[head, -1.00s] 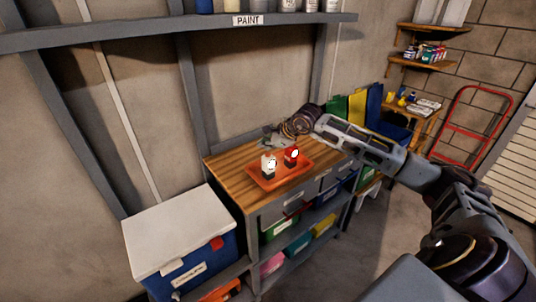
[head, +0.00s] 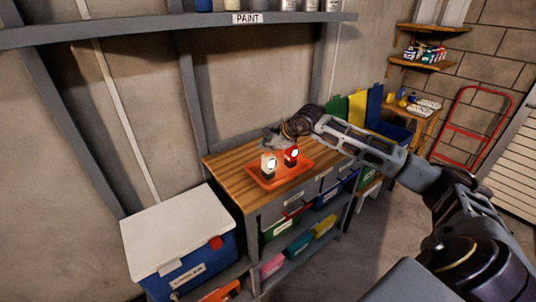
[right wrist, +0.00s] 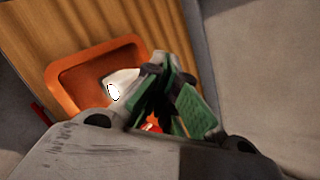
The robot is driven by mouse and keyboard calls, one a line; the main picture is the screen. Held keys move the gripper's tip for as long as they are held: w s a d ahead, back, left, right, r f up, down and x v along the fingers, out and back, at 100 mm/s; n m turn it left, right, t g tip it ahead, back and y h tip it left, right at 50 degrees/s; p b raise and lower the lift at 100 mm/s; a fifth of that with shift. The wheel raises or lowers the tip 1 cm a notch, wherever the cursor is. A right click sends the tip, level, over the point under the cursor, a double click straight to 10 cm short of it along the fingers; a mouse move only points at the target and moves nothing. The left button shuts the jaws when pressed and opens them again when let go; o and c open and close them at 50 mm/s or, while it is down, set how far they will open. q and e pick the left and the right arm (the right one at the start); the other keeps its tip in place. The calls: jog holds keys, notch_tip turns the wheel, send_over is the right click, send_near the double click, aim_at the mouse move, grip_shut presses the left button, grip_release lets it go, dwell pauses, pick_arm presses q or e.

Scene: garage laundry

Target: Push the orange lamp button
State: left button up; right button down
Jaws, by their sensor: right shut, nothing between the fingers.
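Two small lamps stand on an orange tray (head: 263,184) on the wooden workbench: a white one (head: 267,167) and a red-orange one (head: 290,157), each with a bright round face. My right gripper (head: 274,140) is just behind the tray, above the bench, shut and empty. In the right wrist view, its green-padded fingers (right wrist: 168,88) are closed over the tray (right wrist: 75,72). The white lamp (right wrist: 119,84) shows beside them, and only a bit of the red-orange lamp (right wrist: 151,127) shows below them. I cannot make out a button. My left gripper is not in view.
The wooden bench top (head: 228,163) is clear left of the tray. A blue cooler with a white lid (head: 175,230) stands at the bench's left. A grey shelf marked PAINT (head: 180,29) crosses above. Coloured bins (head: 372,110) stand beyond the bench's right end.

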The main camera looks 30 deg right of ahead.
jog(key=shift+f+b, duration=0.45)
jog(key=shift+b, duration=0.05)
dwell(1.2)
jog(key=shift+r, duration=0.15)
jog(key=shift+r+p, duration=0.3)
jog(key=shift+r, duration=0.45)
jog(key=shift+r, duration=0.1)
